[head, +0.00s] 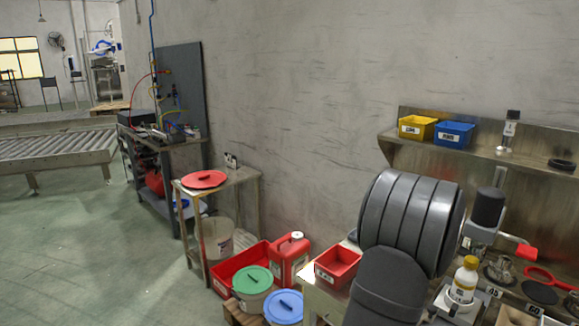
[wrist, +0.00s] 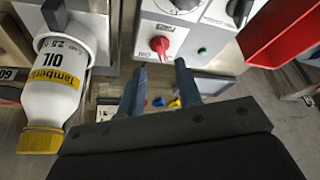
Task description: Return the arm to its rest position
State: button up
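My gripper (wrist: 158,70) shows in the wrist view with its two blue-grey fingers spread apart. It is open, and I see nothing held between the fingers. A white panel with a red knob (wrist: 160,45) lies beyond the fingertips. In the head view, my thick dark grey arm links fill the area in front of the bench, and I cannot make out my gripper there.
A white oil bottle with a yellow cap (head: 463,280) stands on the bench, and it is close on the left in the wrist view (wrist: 65,85). A red bin (head: 337,264) sits left of my arm. Yellow (head: 416,127) and blue (head: 454,134) bins stand on the shelf.

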jog(key=x, duration=0.6)
jog(key=shift+f, duration=0.1)
jog(key=shift+w+a+m+g+h, duration=0.1)
jog(key=shift+a+m+g+h, duration=0.1)
jog(key=shift+m, duration=0.45)
jog(key=shift+a+m+g+h, duration=0.1)
jog(key=shift+m+h, duration=0.1)
jog(key=shift+m, duration=0.45)
jog(key=shift+r, duration=0.3)
jog(key=v, duration=1.7)
jog(key=shift+w+d+f+m+g+h, duration=0.15)
jog(key=shift+w+f+m, duration=0.1)
jog(key=shift+f+m, duration=0.35)
jog(key=shift+w+d+f+m+g+h, duration=0.1)
jog(key=shift+w+d+f+m, duration=0.25)
jog(key=shift+f, duration=0.5)
jog(key=shift+w+f+m+g+h, duration=0.1)
jog(key=shift+w+f+m+g, duration=0.1)
jog(key=shift+f+m, duration=0.45)
jog(key=shift+o, duration=0.5)
